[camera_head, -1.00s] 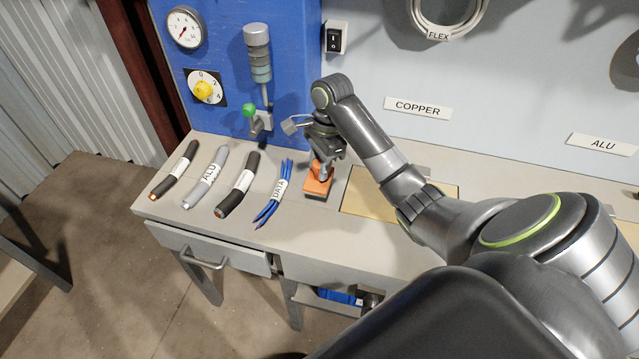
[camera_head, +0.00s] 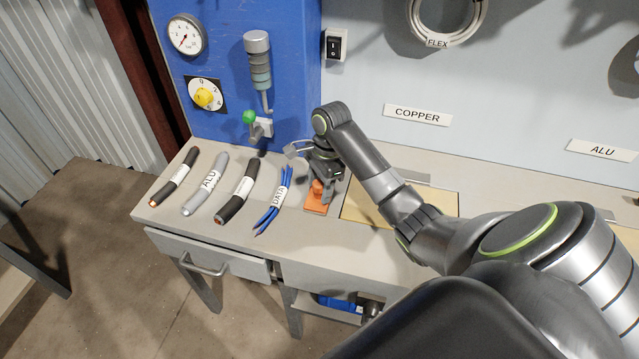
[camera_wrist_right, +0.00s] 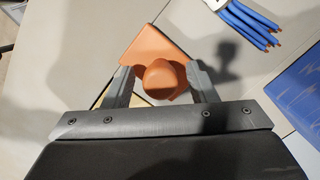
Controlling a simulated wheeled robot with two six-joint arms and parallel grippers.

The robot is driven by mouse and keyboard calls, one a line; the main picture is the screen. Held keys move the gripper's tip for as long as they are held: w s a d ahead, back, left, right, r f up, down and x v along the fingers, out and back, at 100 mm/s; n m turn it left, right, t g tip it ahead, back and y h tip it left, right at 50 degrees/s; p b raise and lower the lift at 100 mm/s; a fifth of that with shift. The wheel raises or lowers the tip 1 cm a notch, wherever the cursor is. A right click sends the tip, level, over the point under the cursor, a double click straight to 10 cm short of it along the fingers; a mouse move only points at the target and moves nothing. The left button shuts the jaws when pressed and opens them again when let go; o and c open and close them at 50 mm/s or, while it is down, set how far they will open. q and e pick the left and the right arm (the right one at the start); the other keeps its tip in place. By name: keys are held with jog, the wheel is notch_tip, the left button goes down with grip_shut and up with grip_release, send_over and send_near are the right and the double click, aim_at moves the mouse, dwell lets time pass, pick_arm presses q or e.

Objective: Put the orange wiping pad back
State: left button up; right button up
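The orange wiping pad (camera_head: 316,208) has a flat plate and a rounded orange knob. It lies low at the bench top, between the blue DATA cables (camera_head: 274,205) and a tan panel. My right gripper (camera_head: 320,185) is directly over it, pointing down. The pad's plate (camera_wrist_right: 155,45) extends past the fingertips there. The pad's underside is hidden. My left gripper is in neither view.
Several cable pieces, including a grey ALU one (camera_head: 205,185), lie left of the pad. A tan panel (camera_head: 362,207) is set in the bench (camera_head: 230,222) on its right.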

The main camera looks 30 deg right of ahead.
aim_at(319, 181)
jog(key=shift+f+b, duration=0.15)
jog(key=shift+b, duration=0.4)
jog(key=shift+f+b, duration=0.15)
jog(key=shift+b, duration=0.8)
jog(key=r, duration=0.1)
jog(key=r+p, duration=0.1)
jog(key=r, duration=0.2)
jog(key=shift+w+d+r+p, duration=0.25)
jog(key=shift+d+r+p, duration=0.05)
jog(key=shift+d+p, duration=0.1)
notch_tip(319, 181, up, 13)
jog(key=d+p, duration=0.2)
jog(key=p, duration=0.9)
jog(key=shift+p, duration=0.35)
jog(key=shift+d, duration=0.1)
